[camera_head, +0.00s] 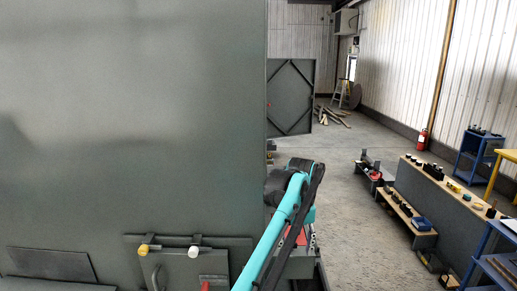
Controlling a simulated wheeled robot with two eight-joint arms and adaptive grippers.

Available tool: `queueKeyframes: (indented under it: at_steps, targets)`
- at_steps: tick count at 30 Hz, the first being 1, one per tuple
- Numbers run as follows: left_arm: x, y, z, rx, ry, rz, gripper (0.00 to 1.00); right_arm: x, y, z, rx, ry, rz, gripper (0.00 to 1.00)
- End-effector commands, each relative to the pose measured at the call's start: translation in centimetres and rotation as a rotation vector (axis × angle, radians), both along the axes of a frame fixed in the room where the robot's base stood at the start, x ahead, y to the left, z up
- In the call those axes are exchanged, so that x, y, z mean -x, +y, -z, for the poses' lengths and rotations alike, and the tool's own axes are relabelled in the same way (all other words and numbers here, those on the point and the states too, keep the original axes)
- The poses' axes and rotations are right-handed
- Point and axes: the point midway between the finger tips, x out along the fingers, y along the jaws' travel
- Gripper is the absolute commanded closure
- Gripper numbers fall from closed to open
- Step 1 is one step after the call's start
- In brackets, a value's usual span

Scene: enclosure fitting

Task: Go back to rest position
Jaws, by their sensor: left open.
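The large grey-green enclosure (135,110) fills the left half of the head view, very close. A latched panel (180,268) with a yellow knob (149,248), a white knob (194,251) and a handle shows low on its face. My teal arm (278,230) rises from the bottom edge to the enclosure's right edge. At its upper end is the dark end part of my left gripper (276,186), against the enclosure's edge; its fingertips are hard to make out. I see nothing held in it. My right gripper is not in view.
An open enclosure door (291,97) stands behind. To the right are a long low bench (448,205) with small parts, a lower shelf (408,218) and blue carts (477,155). A red extinguisher (422,139) stands by the wall. The concrete floor (345,220) between is clear.

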Motion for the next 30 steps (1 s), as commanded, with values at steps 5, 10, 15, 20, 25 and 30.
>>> queueKeyframes:
  at_steps: [5,10,15,20,25,30]
  targets:
    - [0.4,2.0,0.7,0.012,-0.027,-0.003,0.45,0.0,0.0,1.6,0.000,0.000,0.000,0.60]
    - [1.3,4.7,1.7,0.026,-0.068,-0.003,0.45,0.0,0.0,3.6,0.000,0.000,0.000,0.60]
    - [3.2,8.6,3.7,0.043,-0.128,-0.002,0.45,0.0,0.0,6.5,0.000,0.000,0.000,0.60]
    - [6.9,14.0,7.8,0.057,-0.218,-0.003,0.45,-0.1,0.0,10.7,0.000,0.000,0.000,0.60]
    - [12.3,19.5,14.0,0.058,-0.327,-0.001,0.45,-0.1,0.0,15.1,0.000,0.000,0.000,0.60]
    - [18.2,24.0,22.1,0.041,-0.434,0.000,0.45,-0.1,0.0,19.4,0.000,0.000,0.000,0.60]
